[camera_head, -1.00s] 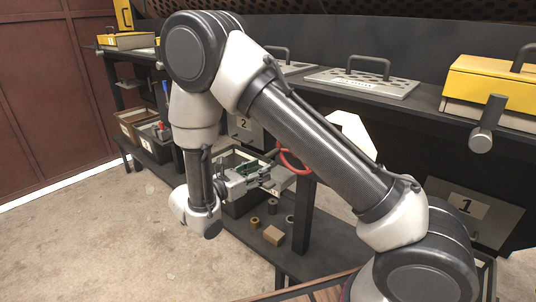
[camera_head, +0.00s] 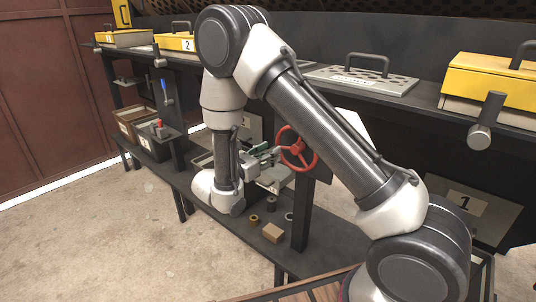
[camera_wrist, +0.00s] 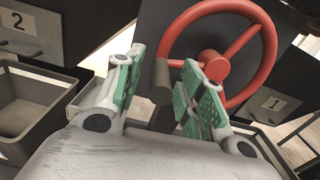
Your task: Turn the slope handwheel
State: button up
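The red slope handwheel (camera_head: 298,150) stands in front of a dark post under the bench, right of my gripper (camera_head: 266,154). In the wrist view, the handwheel (camera_wrist: 213,66) fills the upper middle, with a red rim, spokes and hub. A dark grey cylindrical handle (camera_wrist: 161,82) at its lower left points toward the camera. My gripper (camera_wrist: 161,72) is open, with green pads on both fingers. The handle appears between the fingers, with visible gaps; I cannot tell how deep it sits. The lower rim is partly hidden by the right finger.
A grey bin (camera_wrist: 28,115) is at left in the wrist view, near a plate marked 2 (camera_wrist: 18,30). A plate marked 1 (camera_head: 470,205) is at right. The floor at left is clear.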

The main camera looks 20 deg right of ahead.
grip_shut()
